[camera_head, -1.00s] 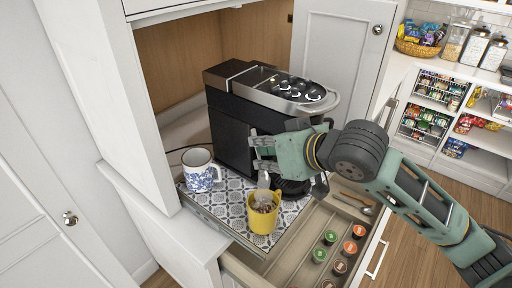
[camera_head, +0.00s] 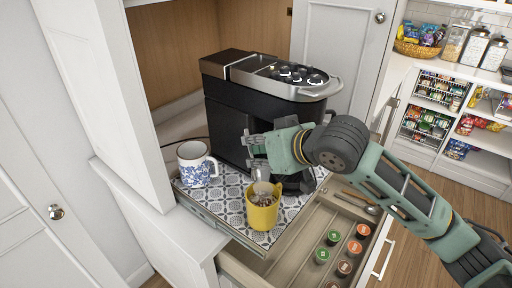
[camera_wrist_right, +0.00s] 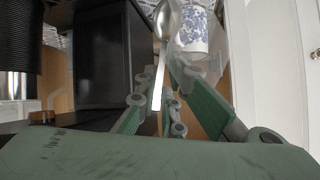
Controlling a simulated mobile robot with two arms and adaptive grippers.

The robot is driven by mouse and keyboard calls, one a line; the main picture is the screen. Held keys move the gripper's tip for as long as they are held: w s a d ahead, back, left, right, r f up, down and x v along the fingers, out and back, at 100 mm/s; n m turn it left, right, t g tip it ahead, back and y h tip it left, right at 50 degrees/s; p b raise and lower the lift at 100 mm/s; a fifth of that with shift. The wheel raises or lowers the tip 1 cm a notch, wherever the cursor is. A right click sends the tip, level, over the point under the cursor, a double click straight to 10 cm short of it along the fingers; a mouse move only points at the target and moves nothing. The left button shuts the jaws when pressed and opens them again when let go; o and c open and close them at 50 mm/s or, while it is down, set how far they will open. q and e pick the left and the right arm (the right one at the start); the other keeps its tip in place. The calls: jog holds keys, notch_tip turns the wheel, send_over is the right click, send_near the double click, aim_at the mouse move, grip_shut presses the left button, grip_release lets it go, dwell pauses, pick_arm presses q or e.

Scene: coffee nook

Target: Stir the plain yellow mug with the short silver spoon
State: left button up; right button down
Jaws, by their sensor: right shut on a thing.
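The plain yellow mug (camera_head: 262,215) stands upright on the patterned tray mat, with something brownish inside. My right gripper (camera_head: 257,150) is above the mug, in front of the coffee machine. It is shut on the short silver spoon (camera_wrist_right: 160,75), whose bowl points away from the gripper in the right wrist view. In the head view a greyish part of the spoon shows at the mug's mouth; I cannot tell how deep it reaches. The right gripper also shows in the wrist view (camera_wrist_right: 163,72). My left gripper is not in view.
A blue-and-white mug (camera_head: 196,165) stands left of the yellow mug. The black coffee machine (camera_head: 230,125) is close behind my right gripper. An open drawer (camera_head: 290,262) in front holds several coffee pods and another spoon (camera_head: 372,209).

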aim_at(258, 181)
jog(key=shift+s+d+f, duration=0.25)
jog(key=shift+s+f, duration=0.25)
jog(key=shift+f, duration=0.1)
jog(key=shift+s+d+f, duration=0.1)
jog(key=shift+s+f, duration=0.1)
jog(key=shift+f, duration=0.1)
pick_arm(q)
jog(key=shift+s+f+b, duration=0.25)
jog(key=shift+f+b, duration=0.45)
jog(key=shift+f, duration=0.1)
pick_arm(e)
jog(key=shift+s+d+f, duration=0.2)
jog(key=shift+s+f, duration=0.25)
jog(key=shift+f, duration=0.25)
jog(key=shift+s+d+f, duration=0.2)
jog(key=shift+s+f, duration=0.2)
jog(key=shift+f, duration=0.35)
jog(key=shift+s+d+f, duration=0.2)
jog(key=shift+s+f, duration=0.25)
jog(key=shift+f, duration=0.25)
